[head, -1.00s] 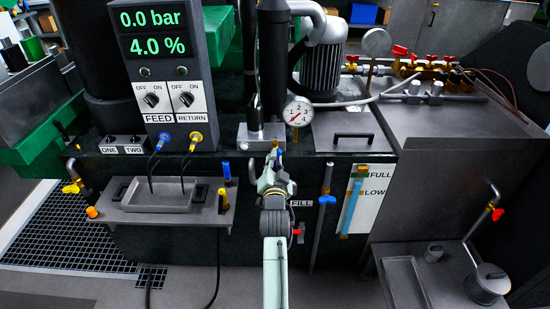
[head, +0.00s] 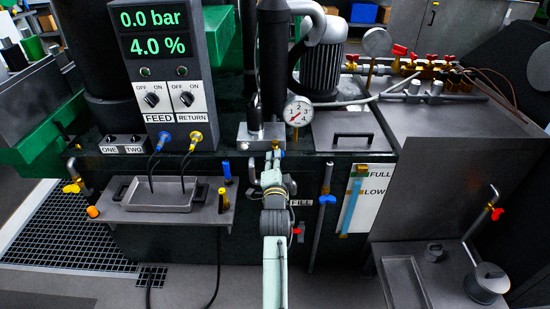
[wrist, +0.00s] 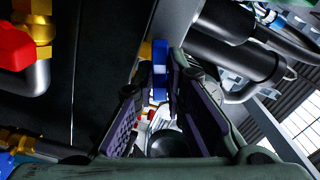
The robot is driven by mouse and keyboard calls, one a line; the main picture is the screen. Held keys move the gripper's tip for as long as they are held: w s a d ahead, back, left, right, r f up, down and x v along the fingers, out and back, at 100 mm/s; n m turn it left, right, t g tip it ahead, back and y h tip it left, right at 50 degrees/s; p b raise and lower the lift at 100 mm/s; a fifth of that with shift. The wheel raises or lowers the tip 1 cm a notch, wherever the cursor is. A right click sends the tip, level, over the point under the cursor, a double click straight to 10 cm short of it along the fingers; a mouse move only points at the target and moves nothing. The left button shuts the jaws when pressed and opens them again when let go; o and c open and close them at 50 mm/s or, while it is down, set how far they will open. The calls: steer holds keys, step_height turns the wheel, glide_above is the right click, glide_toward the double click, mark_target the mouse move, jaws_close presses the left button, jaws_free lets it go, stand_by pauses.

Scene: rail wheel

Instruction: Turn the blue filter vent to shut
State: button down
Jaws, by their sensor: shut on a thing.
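In the wrist view a narrow blue handle (wrist: 161,72), which looks like the filter vent, stands upright in the picture between my fingertips. My gripper (wrist: 161,98) is shut on it, one dark pad on each side. Brass-coloured metal shows beside the handle. In the head view my gripper (head: 271,168) is at the machine's front edge, just below the grey filter base (head: 261,136). The vent is mostly hidden there behind my gripper, so its exact angle cannot be told.
A pressure gauge (head: 298,111) stands close right of my gripper. Another blue-handled valve (head: 327,199) hangs on a pipe farther right. A shelf with a tray (head: 158,194) juts out at left. In the wrist view a red-handled brass valve (wrist: 22,45) is at upper left.

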steer(key=m, duration=0.4)
steer(key=c, duration=1.5)
jaws_free()
steer(key=s+p, duration=0.1)
steer(key=s, duration=0.6)
